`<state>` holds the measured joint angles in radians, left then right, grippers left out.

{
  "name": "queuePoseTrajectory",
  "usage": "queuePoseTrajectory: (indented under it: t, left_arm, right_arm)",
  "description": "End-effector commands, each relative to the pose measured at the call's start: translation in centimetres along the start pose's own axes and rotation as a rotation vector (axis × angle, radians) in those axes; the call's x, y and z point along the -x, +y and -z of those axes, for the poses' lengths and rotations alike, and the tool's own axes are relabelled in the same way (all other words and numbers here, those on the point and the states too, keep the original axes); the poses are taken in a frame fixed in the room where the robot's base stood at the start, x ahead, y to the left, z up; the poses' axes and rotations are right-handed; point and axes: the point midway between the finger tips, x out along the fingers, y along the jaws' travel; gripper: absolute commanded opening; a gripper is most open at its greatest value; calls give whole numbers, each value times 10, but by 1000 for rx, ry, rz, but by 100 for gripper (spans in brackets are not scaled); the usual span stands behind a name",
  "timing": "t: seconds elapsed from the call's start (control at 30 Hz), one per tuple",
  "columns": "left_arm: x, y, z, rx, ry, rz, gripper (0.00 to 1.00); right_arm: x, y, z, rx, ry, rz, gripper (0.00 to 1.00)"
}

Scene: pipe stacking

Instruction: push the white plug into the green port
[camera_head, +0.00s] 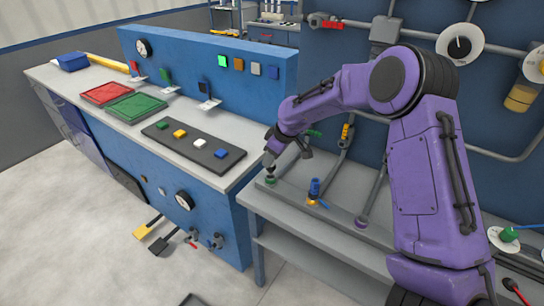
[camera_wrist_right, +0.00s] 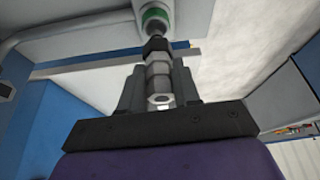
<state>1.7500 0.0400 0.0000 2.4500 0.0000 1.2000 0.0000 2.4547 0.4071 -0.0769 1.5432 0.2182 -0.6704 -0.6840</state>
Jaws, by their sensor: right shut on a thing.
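My right gripper (camera_head: 271,162) is at the left end of the grey bench, just above the green port (camera_head: 270,181). In the right wrist view the gripper's two dark fingers are shut on the white plug (camera_wrist_right: 158,76), which looks light grey with a dark tip. The plug points at the green-ringed port (camera_wrist_right: 155,15). The tip is close to or at the port's mouth; I cannot tell how far it goes in. In the head view the plug is mostly hidden by the gripper. My left gripper is not in view.
A blue valve-like fitting (camera_head: 314,188) with an orange base and a purple port (camera_head: 361,223) stand further right on the bench. A blue console (camera_head: 220,205) is close on the left, with a dark strip of coloured buttons (camera_head: 190,138). Pipes run along the wall behind.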

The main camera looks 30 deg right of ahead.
Motion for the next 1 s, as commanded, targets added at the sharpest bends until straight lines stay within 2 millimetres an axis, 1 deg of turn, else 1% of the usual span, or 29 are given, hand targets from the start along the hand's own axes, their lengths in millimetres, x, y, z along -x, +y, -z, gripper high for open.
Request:
queuePoseTrajectory:
  t: [0.5,1.0]
  left_arm:
    - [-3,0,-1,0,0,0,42]
    - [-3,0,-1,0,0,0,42]
  right_arm:
    - [-11,0,-4,-1,1,0,0]
    - [-12,0,-5,0,1,0,0]
